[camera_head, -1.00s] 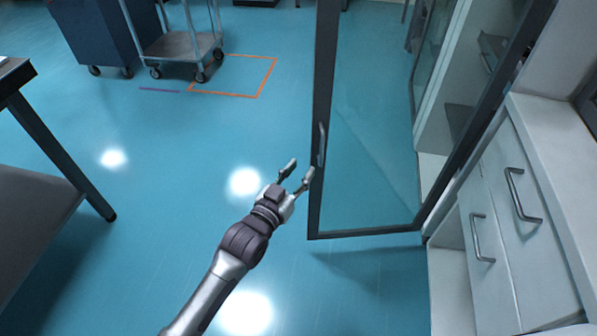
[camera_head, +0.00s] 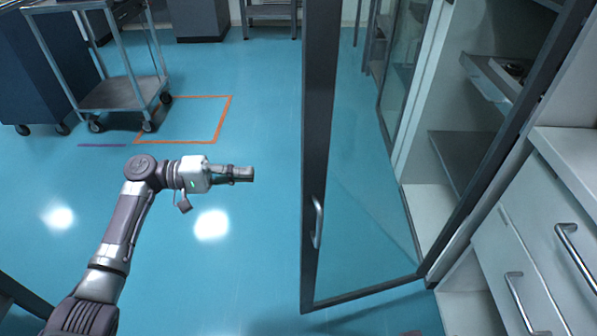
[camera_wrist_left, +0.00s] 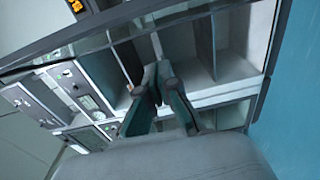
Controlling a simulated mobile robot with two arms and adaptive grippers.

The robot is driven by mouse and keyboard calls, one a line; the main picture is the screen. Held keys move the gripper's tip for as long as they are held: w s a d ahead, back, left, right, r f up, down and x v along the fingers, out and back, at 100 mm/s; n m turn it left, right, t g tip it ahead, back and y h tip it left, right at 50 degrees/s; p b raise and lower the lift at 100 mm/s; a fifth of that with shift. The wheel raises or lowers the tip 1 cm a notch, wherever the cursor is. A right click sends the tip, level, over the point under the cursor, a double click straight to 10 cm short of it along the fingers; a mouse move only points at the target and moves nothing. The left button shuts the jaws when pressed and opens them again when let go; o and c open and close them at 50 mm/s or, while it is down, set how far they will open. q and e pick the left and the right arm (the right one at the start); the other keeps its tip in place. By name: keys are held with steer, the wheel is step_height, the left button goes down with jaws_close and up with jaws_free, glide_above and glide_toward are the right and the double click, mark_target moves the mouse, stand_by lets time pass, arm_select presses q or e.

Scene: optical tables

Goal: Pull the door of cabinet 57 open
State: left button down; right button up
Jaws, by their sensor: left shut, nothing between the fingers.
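The glass door (camera_head: 362,190) of the cabinet has a dark frame and stands swung well open toward me. Its metal handle (camera_head: 318,222) is on the dark edge nearest my arm. My left gripper (camera_head: 250,174) is shut and empty, apart from the door and to the left of the handle. In the left wrist view the closed fingers (camera_wrist_left: 158,75) point toward a cabinet with open compartments. The cabinet interior (camera_head: 430,195) with shelves shows behind the door. The cabinet's number is not readable. My right gripper is not in view.
A white drawer unit (camera_head: 500,245) with metal handles stands at the right. A metal cart (camera_head: 125,92) stands at the upper left near an orange floor outline (camera_head: 218,140). The blue floor between the cart and the door is clear.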

arm_select(q)
steer(key=s+d, duration=0.4)
steer(key=d, duration=0.7)
steer(key=shift+r+p, duration=0.3)
steer(key=shift+r, duration=0.15)
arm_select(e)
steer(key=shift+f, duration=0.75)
